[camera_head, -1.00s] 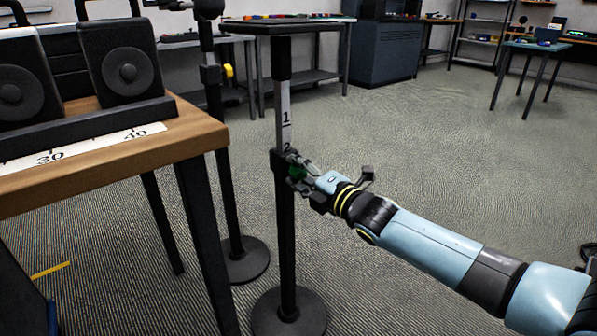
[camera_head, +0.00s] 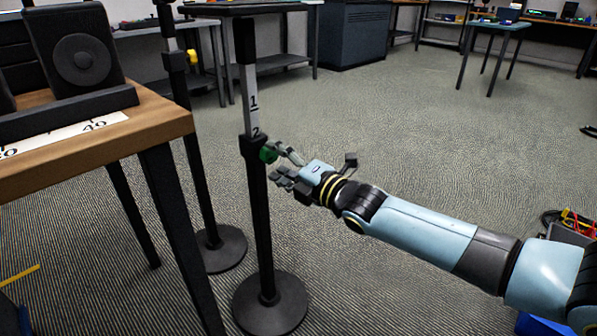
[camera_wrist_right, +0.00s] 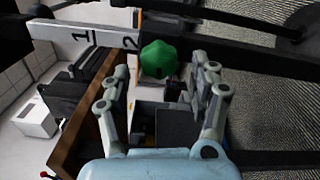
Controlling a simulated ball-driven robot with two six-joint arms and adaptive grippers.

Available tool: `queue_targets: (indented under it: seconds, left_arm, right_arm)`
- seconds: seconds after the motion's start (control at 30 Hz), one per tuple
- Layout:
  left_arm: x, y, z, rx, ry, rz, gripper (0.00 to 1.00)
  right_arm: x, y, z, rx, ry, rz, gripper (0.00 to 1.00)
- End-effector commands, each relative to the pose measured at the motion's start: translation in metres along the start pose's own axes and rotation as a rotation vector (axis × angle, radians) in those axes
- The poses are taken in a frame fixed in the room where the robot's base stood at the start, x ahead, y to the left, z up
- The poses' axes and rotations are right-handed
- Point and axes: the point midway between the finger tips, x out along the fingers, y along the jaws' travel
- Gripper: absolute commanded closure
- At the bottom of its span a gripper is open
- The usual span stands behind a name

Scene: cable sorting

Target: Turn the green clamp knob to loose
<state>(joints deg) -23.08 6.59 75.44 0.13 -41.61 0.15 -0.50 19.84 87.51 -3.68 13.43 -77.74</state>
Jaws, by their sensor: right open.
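The green clamp knob (camera_head: 268,153) sits on the collar of a black stand (camera_head: 263,220), just below the white scale strip (camera_head: 251,100) marked 1 and 2. My right gripper (camera_head: 284,163) is open and empty, just right of the knob, its fingers pointing toward it. In the right wrist view the knob (camera_wrist_right: 160,58) lies ahead of the open right gripper (camera_wrist_right: 160,78), roughly centred between the fingertips. I see no finger touching it. The knob's loose or tight state cannot be read. My left gripper is not in view.
A second black stand (camera_head: 191,140) with a yellow knob (camera_head: 192,56) stands behind to the left. A wooden-topped bench (camera_head: 150,122) with a ruler strip and a speaker (camera_head: 82,60) is at the left. The floor right of the stand is open.

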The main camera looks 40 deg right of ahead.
Motion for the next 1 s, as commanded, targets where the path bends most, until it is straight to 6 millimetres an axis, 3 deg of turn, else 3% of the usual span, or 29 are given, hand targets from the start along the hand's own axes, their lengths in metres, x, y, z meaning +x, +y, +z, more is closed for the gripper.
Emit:
queue_targets:
  seconds: [0.2, 0.4, 1.0]
  left_arm:
    - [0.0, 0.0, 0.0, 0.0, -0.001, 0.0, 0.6]
    - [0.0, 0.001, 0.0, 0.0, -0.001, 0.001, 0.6]
    - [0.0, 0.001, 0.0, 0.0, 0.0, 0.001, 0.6]
  right_arm:
    - [-0.051, -0.001, -0.001, 0.0, 0.003, -0.004, 0.38]
    - [-0.08, -0.001, -0.001, 0.0, 0.002, -0.002, 0.38]
    - [-0.086, 0.0, 0.0, 0.0, 0.0, -0.001, 0.38]
